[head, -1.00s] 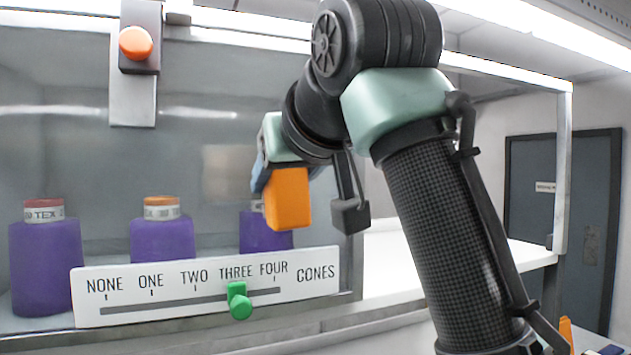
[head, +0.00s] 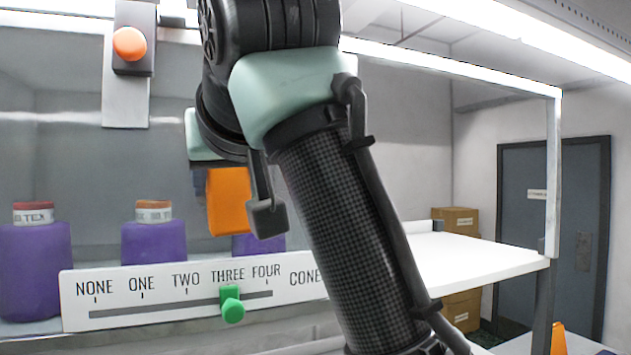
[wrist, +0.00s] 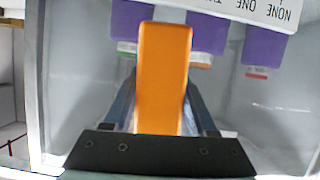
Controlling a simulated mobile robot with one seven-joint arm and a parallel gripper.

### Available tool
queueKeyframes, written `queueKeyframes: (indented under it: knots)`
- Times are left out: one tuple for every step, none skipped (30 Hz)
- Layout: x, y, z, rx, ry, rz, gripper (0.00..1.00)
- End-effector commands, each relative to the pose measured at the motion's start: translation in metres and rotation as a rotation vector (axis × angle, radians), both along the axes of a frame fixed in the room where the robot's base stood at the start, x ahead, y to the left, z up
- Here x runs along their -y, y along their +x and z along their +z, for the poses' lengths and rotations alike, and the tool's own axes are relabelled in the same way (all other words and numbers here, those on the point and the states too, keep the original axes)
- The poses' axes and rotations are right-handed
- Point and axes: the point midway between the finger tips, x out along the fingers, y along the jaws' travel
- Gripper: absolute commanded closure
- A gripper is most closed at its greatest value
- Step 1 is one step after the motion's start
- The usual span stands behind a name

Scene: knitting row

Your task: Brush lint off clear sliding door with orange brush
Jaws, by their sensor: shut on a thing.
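The orange brush (head: 229,203) shows as an orange block below my wrist in the head view, in front of the clear sliding door (head: 75,160). It also shows in the wrist view (wrist: 162,75), between the two fingers of my gripper (wrist: 162,112), which is shut on it. The brush's bristles cannot be made out. I cannot tell whether the brush touches the door. My arm hides the right part of the door in the head view. No lint can be made out on the door.
Several purple cones (head: 153,243) stand behind the door. A white scale plate (head: 120,312) with a green slider (head: 231,304) crosses the lower front. An orange knob (head: 130,44) is at upper left. A white shelf (head: 470,262) and cardboard boxes (head: 456,220) are at right.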

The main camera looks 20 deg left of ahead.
Motion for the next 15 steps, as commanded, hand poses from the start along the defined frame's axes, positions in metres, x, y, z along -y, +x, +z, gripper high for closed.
queueKeyframes:
  knots:
    - [-0.004,-0.004,0.000,0.002,0.002,0.004,0.87]
    - [-0.006,-0.005,0.000,0.002,0.002,0.005,0.87]
    - [-0.008,-0.008,0.000,0.003,0.001,0.005,0.87]
    - [-0.010,-0.010,0.001,0.004,0.001,0.005,0.87]
    - [-0.011,-0.012,0.000,0.004,0.001,0.005,0.87]
    - [-0.014,-0.015,0.001,0.004,0.001,0.005,0.87]
    - [-0.016,-0.017,0.001,0.003,0.001,0.004,0.87]
    - [-0.018,-0.019,0.001,0.003,0.001,0.004,0.87]
    - [-0.020,-0.021,0.001,0.003,0.001,0.004,0.87]
    - [-0.021,-0.022,0.001,0.003,0.001,0.004,0.87]
    - [-0.022,-0.024,0.001,0.002,0.002,0.004,0.87]
    - [-0.023,-0.024,0.001,0.002,0.002,0.004,0.87]
    - [-0.023,-0.025,0.001,0.002,0.002,0.003,0.87]
    - [-0.023,-0.025,0.002,0.002,0.002,0.002,0.87]
    - [-0.023,-0.025,0.004,0.002,0.002,0.002,0.87]
